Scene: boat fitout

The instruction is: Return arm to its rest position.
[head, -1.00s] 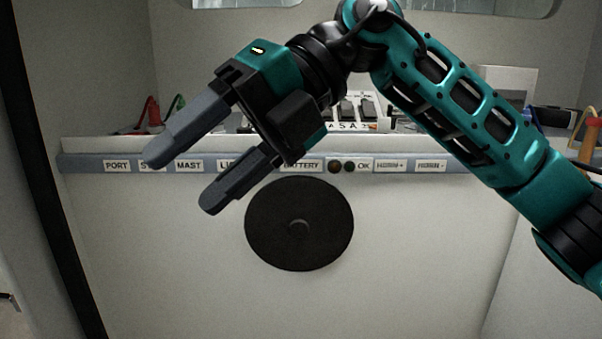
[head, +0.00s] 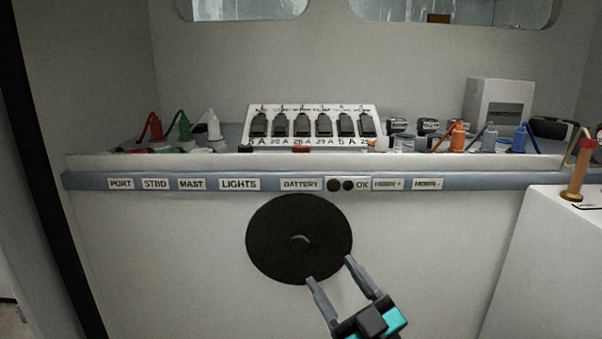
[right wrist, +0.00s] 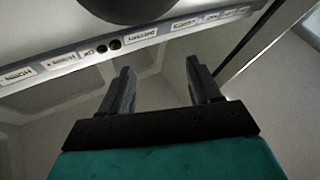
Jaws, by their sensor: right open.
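My right gripper (head: 330,271) is low in the head view, in front of the white cabinet face, with its fingertips near the lower right edge of the black round disc (head: 275,238). The fingers are apart and nothing is between them. In the right wrist view, the two grey fingers (right wrist: 160,82) stand apart and empty, with the labelled edge strip (right wrist: 150,38) beyond them. My left gripper is in neither view.
A fuse panel (head: 311,112) stands on the counter. Red, green and white plugs (head: 183,126) are at left; orange and grey plugs (head: 457,136) at right. A white box (head: 498,102) stands behind.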

